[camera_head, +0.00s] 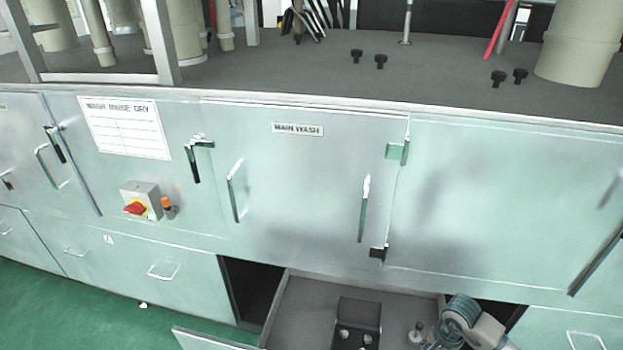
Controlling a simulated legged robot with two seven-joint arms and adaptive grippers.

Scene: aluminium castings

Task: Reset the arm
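Part of my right arm (468,322) shows at the bottom right, over the right side of an open drawer (300,303). It has a ribbed grey-green joint and a pale link, and the bottom edge of the picture cuts it off. I cannot make out the fingers of my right gripper. My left arm and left gripper are not in the picture.
A dark block (357,318) with light round parts and a small upright knob-like piece (417,332) are in the drawer. The metal cabinet front with the MAIN WASH door (297,185), handles and a red switch (135,208) stands behind. Green floor (90,305) lies at left.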

